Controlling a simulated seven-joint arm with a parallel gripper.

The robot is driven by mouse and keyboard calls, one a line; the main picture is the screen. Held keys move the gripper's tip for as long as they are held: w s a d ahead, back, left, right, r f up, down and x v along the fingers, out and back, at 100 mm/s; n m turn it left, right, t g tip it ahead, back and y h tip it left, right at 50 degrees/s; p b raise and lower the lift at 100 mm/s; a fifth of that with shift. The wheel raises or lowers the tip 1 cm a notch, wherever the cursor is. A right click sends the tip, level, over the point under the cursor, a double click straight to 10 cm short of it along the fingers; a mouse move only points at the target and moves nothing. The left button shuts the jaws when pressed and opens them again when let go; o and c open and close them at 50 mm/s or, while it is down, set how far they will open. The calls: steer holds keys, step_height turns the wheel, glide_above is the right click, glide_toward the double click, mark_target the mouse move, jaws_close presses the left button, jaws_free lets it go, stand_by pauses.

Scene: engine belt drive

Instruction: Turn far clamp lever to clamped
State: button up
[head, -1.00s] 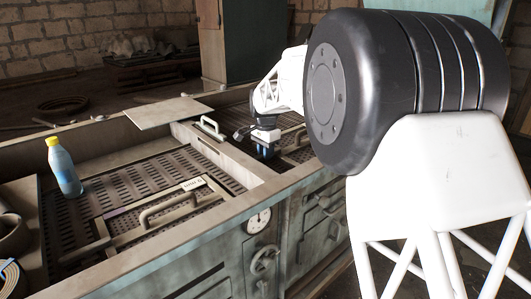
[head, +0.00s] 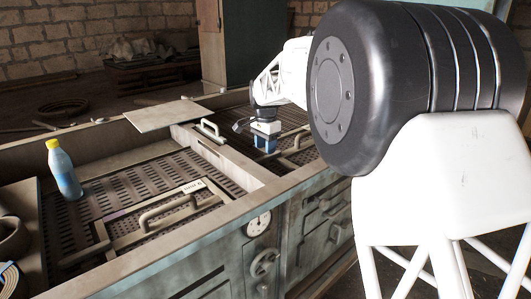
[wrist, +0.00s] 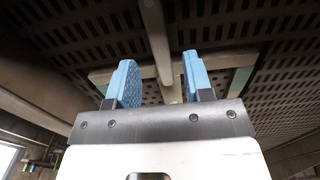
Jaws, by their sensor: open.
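My gripper (head: 265,148) is over the far, right-hand slotted bay of the bench. In the wrist view my gripper (wrist: 160,80) shows two blue fingers spread apart with nothing held. A pale bar, seemingly the far clamp lever (wrist: 153,35), runs from the top of the wrist view down to the gap between the fingers; I cannot tell whether they touch it. In the head view a pale handle (head: 298,140), probably the same lever, shows just right of the fingers. Its far parts are hidden by my gripper and arm.
A similar handle on a frame (head: 165,207) lies in the near bay. A pale handle (head: 210,130) stands by the divider beside my gripper. A bottle with a yellow cap (head: 63,168) stands at the left. A flat board (head: 167,113) rests across the back edge.

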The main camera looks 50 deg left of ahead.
mark_target(266, 156)
steer(key=shift+r, duration=2.05)
